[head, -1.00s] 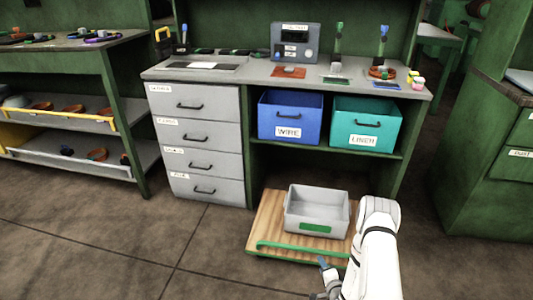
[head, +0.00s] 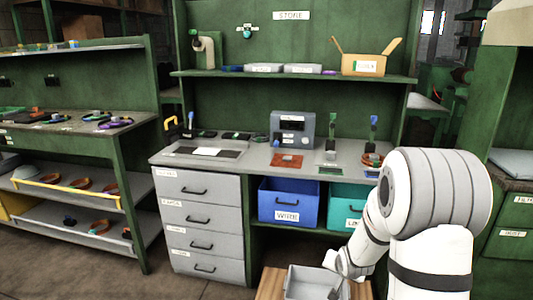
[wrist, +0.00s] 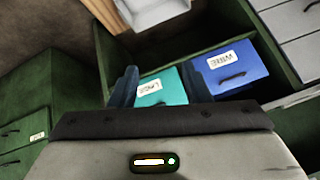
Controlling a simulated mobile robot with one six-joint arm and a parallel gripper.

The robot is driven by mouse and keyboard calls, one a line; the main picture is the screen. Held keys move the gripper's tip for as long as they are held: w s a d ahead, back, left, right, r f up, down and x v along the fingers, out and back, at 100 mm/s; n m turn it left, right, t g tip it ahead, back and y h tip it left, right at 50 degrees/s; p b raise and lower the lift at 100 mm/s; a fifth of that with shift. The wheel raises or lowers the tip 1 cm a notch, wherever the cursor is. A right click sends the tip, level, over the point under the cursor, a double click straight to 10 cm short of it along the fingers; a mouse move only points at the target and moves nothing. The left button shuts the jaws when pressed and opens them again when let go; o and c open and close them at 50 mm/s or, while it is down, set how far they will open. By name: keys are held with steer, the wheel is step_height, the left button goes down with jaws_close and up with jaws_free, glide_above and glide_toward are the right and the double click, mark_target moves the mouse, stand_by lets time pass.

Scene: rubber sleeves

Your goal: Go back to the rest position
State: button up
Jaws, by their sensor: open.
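My gripper (wrist: 160,82) is open and empty. In the wrist view its two dark fingers stand apart, with the teal bin (wrist: 163,88) and the blue bin (wrist: 228,70) beyond them. In the head view my white arm bends down on the right, and its small far end (head: 342,272) is in front of the bench, over or near the grey box (head: 305,282). The fingers are too small to make out clearly there.
The grey box sits on a wooden board (head: 270,284) on the floor. Behind it stands a green workbench (head: 240,160) with grey drawers (head: 200,225). A green shelf unit (head: 120,165) stands at left, and a green cabinet (head: 508,215) at right. Floor at lower left is clear.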

steer(key=s+a+r+n+g+p, duration=0.2)
steer(key=s+r+p, duration=0.3)
steer(key=s+r, duration=0.9)
steer(key=s+a+r+n+g+p, duration=0.3)
steer(key=s+a+r+p, duration=0.1)
steer(key=s+r, duration=1)
steer(key=shift+a+y+p, duration=0.25)
steer(key=shift+y+p, duration=0.05)
steer(key=shift+p, duration=0.55)
